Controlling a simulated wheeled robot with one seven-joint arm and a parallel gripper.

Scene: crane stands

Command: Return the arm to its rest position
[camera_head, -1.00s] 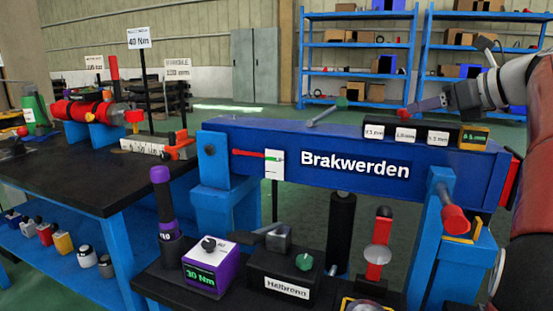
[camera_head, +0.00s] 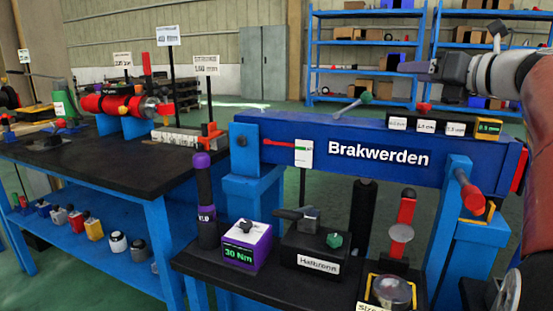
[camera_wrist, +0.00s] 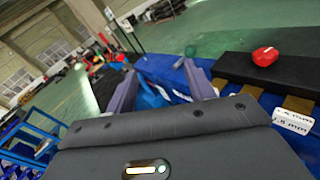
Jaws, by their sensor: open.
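My gripper (camera_head: 418,67) is at the upper right of the head view, raised above the blue Brakwerden beam (camera_head: 300,128) and apart from it. Its two fingers (camera_wrist: 158,90) stand apart in the wrist view, with nothing held between them. My arm comes in from the right edge. A black block with white size labels (camera_head: 432,124) lies on top of the beam. A red knob (camera_head: 424,106) sits on that block and also shows in the wrist view (camera_wrist: 265,56). A lever with a green ball (camera_head: 366,97) stands on the beam left of the block.
A black bench in front carries a purple 30 Nm box (camera_head: 247,246), a Heilbronn block (camera_head: 315,258) and a torque tool (camera_head: 205,205). A dark table (camera_head: 60,150) with a red device (camera_head: 125,106) stands left. Blue shelves (camera_head: 365,43) are behind.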

